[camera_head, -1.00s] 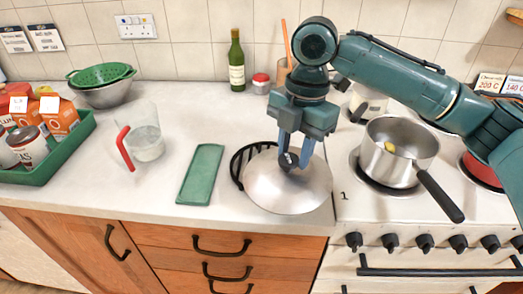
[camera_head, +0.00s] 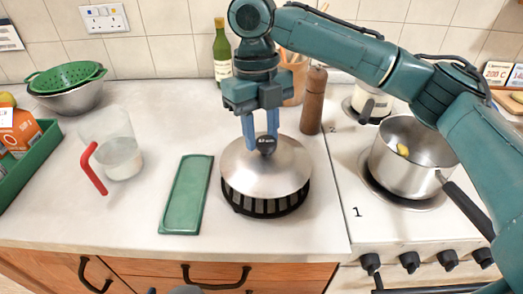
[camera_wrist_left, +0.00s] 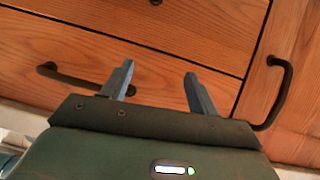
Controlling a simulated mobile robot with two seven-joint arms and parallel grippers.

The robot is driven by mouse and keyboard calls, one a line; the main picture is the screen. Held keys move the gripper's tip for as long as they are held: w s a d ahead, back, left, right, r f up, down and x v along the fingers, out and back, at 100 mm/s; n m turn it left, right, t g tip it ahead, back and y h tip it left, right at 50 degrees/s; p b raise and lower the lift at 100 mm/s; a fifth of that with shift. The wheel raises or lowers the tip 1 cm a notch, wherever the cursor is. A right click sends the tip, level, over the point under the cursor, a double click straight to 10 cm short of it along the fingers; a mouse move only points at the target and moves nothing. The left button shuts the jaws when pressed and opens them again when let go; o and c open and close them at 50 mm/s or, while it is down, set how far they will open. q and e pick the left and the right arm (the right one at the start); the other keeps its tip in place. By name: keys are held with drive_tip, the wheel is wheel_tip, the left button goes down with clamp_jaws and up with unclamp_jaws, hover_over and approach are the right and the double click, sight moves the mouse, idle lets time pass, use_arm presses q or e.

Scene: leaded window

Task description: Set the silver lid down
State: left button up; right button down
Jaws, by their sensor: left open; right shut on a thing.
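The silver lid (camera_head: 266,168) is a shiny dome with a black knob, roughly level over a round black slatted stand (camera_head: 262,208) on the worktop. The stand's front and sides show below the lid's rim; its top is hidden. I cannot tell whether the lid bears on the stand or hovers just above it. My right gripper (camera_head: 265,140) points down from above and is shut on the lid's knob. My left gripper (camera_wrist_left: 160,88) is open and empty, in front of the wooden drawers in the left wrist view.
A green tray (camera_head: 187,195) lies left of the stand, and a measuring jug (camera_head: 115,150) with a red handle stands farther left. A pepper mill (camera_head: 313,100) stands close behind. A saucepan (camera_head: 413,155) sits on the hob at right. Worktop in front is clear.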

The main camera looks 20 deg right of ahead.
sight(261, 138)
wheel_tip(261, 138, down, 4)
drive_tip(key=shift+r, duration=0.1)
drive_tip(key=shift+f, duration=0.2)
drive_tip(key=c, duration=1)
unclamp_jaws()
wheel_tip(261, 138, up, 12)
drive_tip(key=w+p, duration=0.1)
drive_tip(key=w, duration=0.1)
drive_tip(key=shift+a, duration=0.15)
